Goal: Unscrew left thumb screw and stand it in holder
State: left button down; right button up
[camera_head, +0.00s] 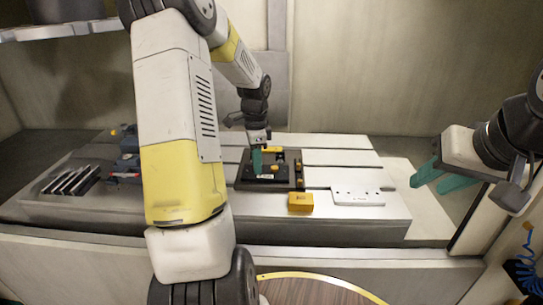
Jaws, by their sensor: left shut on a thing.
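A dark mould base (285,184) lies on the slotted table. My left gripper (257,163) reaches down from behind, its teal fingers over the left part of the mould base. It is shut on the left thumb screw, which the fingers mostly hide; I cannot tell how far it is out of its hole. A small orange knob (275,168) shows just right of the fingers. A white plate with small dark holes (357,196), likely the holder, lies to the right. My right gripper (440,181) is open and empty at the right, clear of the table.
A yellow block (300,201) lies in front of the mould base. Dark slanted plates (72,180) and a blue-grey vice-like fixture (127,165) are at the left. The slotted table (340,159) is bare behind the white plate. My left arm hides part of the table.

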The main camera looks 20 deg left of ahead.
pick_arm(q)
jog(key=shift+n, duration=0.6)
jog(key=n, duration=0.5)
jog(key=shift+w+n, duration=0.1)
jog(key=shift+n, duration=0.3)
jog(key=n, duration=0.3)
jog(key=n, duration=0.4)
jog(key=c, duration=1.2)
grip_release()
